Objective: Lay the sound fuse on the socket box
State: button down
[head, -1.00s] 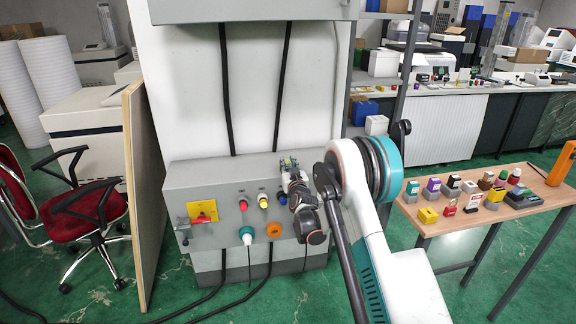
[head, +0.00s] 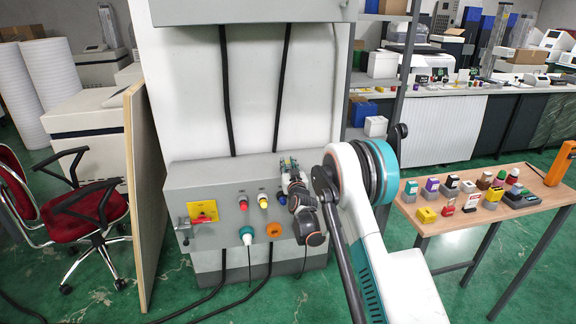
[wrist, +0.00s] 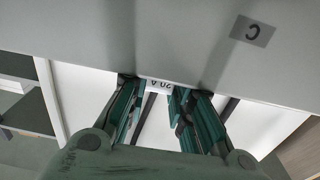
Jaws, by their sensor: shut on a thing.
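The grey socket box (head: 215,178) stands against the white panel in the head view, with plugs and knobs on its front. Its grey surface fills the top of the wrist view, with a label "C" (wrist: 252,31). My gripper (head: 289,163) is at the right part of the box's top edge. In the wrist view my gripper (wrist: 157,100) is shut on a pale fuse marked "20 A" (wrist: 159,86). Most of the fuse is hidden between the fingers. I cannot tell whether it touches the box. In the head view the fuse is too small to make out.
A wooden table (head: 465,228) at the right bears several small coloured blocks and an orange device (head: 561,164). Black cables run down the white panel (head: 255,90) behind the box. A wooden board (head: 147,200) stands at the left of the box. The box top left of my gripper is clear.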

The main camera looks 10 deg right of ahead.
jog(key=c, duration=1.4)
grip_release()
jog(key=shift+s+f, duration=0.2)
jog(key=shift+f, duration=0.65)
jog(key=shift+s+f, duration=0.15)
jog(key=shift+s, duration=0.25)
jog(key=shift+o, duration=0.3)
jog(key=s+r, duration=0.1)
jog(key=s, duration=0.9)
jog(key=shift+s+r, duration=0.2)
jog(key=shift+s, duration=0.15)
jog(key=s+a+r+n+g+y, duration=0.1)
jog(key=s+r+g, duration=0.2)
jog(key=s+r, duration=0.45)
jog(key=s+a+r+g+y, duration=0.1)
jog(key=s+a+r+g, duration=0.1)
jog(key=s+r, duration=0.6)
jog(key=s+d+f+g, duration=0.1)
jog(key=s+g, duration=0.2)
jog(key=s, duration=1.2)
jog(key=s+d+f+g+h, duration=0.1)
jog(key=s+d+g, duration=0.1)
jog(key=s, duration=1.4)
jog(key=shift+m+g+h, duration=0.3)
jog(key=shift+m+g, duration=0.1)
jog(key=shift+g, duration=0.3)
